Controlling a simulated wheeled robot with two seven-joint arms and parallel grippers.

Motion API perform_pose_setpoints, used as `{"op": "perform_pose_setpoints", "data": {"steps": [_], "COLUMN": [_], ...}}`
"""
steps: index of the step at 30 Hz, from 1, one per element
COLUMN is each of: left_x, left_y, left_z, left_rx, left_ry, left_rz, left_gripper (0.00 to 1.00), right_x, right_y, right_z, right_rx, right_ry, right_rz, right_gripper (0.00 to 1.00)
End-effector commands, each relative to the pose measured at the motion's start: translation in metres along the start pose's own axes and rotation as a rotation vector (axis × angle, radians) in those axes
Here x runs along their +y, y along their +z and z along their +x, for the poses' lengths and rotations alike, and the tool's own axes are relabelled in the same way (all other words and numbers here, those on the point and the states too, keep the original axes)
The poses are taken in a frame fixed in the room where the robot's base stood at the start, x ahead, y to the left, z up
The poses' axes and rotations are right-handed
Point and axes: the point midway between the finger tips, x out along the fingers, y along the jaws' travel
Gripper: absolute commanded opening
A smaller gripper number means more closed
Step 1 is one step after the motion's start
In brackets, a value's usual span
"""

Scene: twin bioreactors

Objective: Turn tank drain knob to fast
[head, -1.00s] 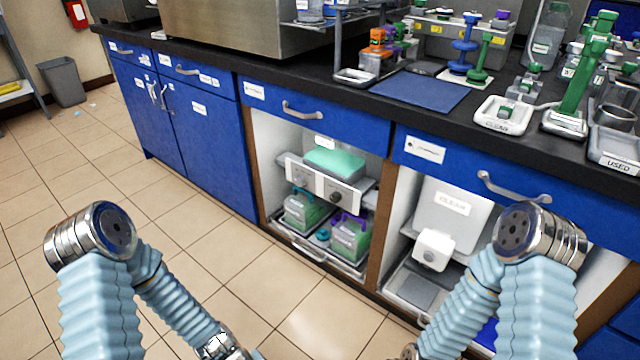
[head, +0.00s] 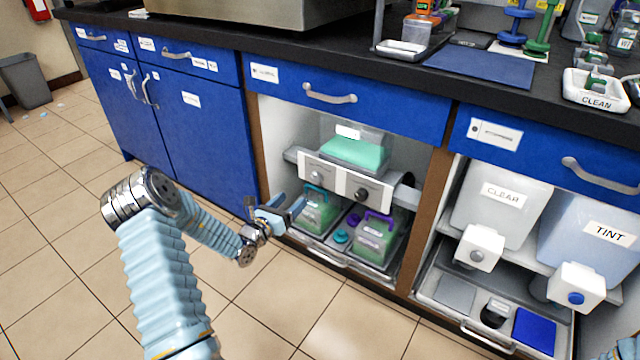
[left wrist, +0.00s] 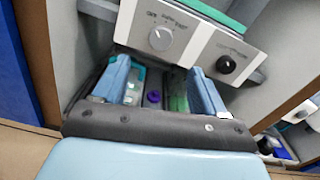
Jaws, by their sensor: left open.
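The tank unit sits in the open cabinet bay, with a clear tank of teal liquid (head: 354,151) on top and a white front panel (head: 339,184) below. The panel carries a light grey knob (head: 317,177) on the left and a black knob (head: 361,194) on the right. In the left wrist view the grey knob (left wrist: 161,39) has printed settings around it, and the black knob (left wrist: 226,63) has a label above it. My left gripper (head: 289,208) is open and empty, in front of and below the panel, apart from both knobs. My right gripper is not in view.
Under the panel, a tray (head: 325,254) holds two green-filled containers (head: 318,211), one with a purple handle (head: 378,222). The right bay holds CLEAR (head: 502,196) and TINT (head: 608,233) tanks. Wooden cabinet posts flank the bay. The floor in front is clear.

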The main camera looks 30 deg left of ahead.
Motion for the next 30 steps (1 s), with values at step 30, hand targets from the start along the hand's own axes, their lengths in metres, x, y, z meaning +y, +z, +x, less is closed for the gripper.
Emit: {"op": "perform_pose_setpoints", "data": {"steps": [30], "left_x": [-0.002], "left_y": [-0.002], "left_z": [0.115], "left_rx": [0.004], "left_ry": [-0.005], "left_rz": [0.0], "left_gripper": [0.59], "right_x": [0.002], "right_y": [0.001], "right_z": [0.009], "right_rx": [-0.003], "right_ry": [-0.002], "right_rz": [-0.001], "right_gripper": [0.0]}}
